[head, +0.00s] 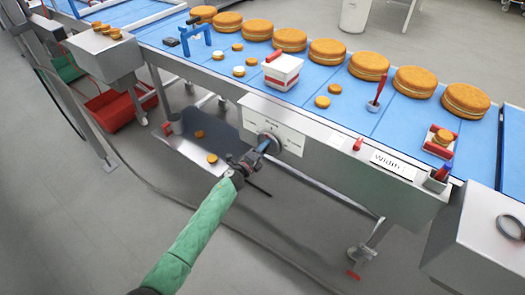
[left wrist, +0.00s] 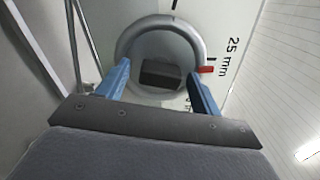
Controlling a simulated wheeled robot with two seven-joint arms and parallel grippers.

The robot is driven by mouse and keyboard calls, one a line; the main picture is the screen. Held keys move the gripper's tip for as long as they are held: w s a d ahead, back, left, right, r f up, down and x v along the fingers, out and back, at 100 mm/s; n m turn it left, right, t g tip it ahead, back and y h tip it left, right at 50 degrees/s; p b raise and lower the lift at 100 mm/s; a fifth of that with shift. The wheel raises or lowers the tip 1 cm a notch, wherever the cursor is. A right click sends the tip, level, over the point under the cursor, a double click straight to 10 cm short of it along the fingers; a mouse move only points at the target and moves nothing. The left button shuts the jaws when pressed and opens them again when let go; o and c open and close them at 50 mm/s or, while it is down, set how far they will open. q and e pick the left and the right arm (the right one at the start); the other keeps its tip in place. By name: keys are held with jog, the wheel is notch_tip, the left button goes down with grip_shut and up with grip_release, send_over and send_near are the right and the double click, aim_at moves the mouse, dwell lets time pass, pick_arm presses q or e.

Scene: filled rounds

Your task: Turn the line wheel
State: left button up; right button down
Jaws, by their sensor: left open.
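The line wheel is a round grey knob on the white scale plate (head: 287,128) on the front of the conveyor. In the left wrist view the wheel (left wrist: 160,55) shows a dark block at its middle and a red pointer (left wrist: 207,69) at its right, near the "25 mm" mark. My left gripper (head: 262,148) is in front of the wheel. In the left wrist view its blue fingers (left wrist: 160,85) are open, one on each side of the wheel's lower half. I cannot tell whether they touch it. My right gripper does not show.
Filled cakes (head: 327,51) stand along the blue belt (head: 300,100) above. A white box (head: 283,74) with a red handle and several small rounds are on the belt. A lower tray (head: 190,152) holds small rounds. A red crate (head: 112,106) stands on the floor at left.

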pick_arm(q)
jog(key=b+v, duration=0.1)
jog(key=v, duration=0.6)
jog(key=shift+s+a+b, duration=0.2)
jog(key=shift+s+b, duration=0.1)
jog(key=shift+b, duration=0.05)
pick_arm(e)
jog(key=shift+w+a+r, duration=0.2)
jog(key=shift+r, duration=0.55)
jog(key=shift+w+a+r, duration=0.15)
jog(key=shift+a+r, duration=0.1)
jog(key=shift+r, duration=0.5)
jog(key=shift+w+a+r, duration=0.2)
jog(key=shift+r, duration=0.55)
